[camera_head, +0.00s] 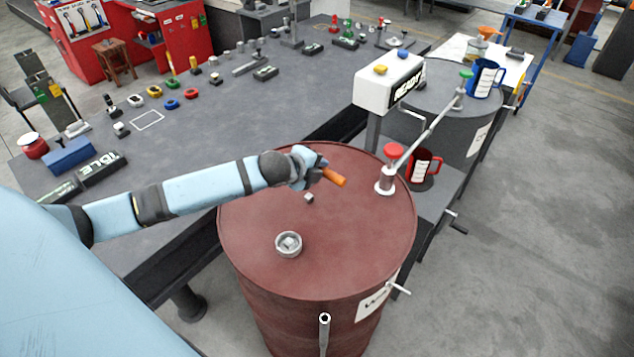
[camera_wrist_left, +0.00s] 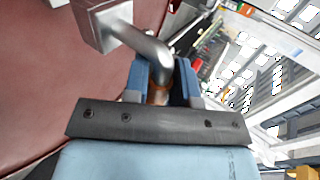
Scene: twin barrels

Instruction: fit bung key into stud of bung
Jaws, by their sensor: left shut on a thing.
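The red barrel (camera_head: 340,265) stands upright, with the round grey bung (camera_head: 289,244) and its pale square stud in the near left part of its lid. My left gripper (camera_head: 316,165) is shut on the bung key, whose orange handle (camera_head: 334,178) sticks out to the right. The key's grey socket end (camera_head: 309,198) hangs below the gripper, above the lid, behind and right of the bung, apart from it. In the left wrist view, the blue fingers (camera_wrist_left: 161,85) hold the key; its bent metal shank (camera_wrist_left: 145,45) runs to the block-like socket at upper left. My right gripper is not in view.
A red-topped fitting (camera_head: 388,180) rises at the lid's right, with a pipe running to the grey barrel (camera_head: 440,95) behind. A white READY box (camera_head: 385,85) and a red mug (camera_head: 424,168) stand nearby. The long grey bench (camera_head: 215,125) holds several small items.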

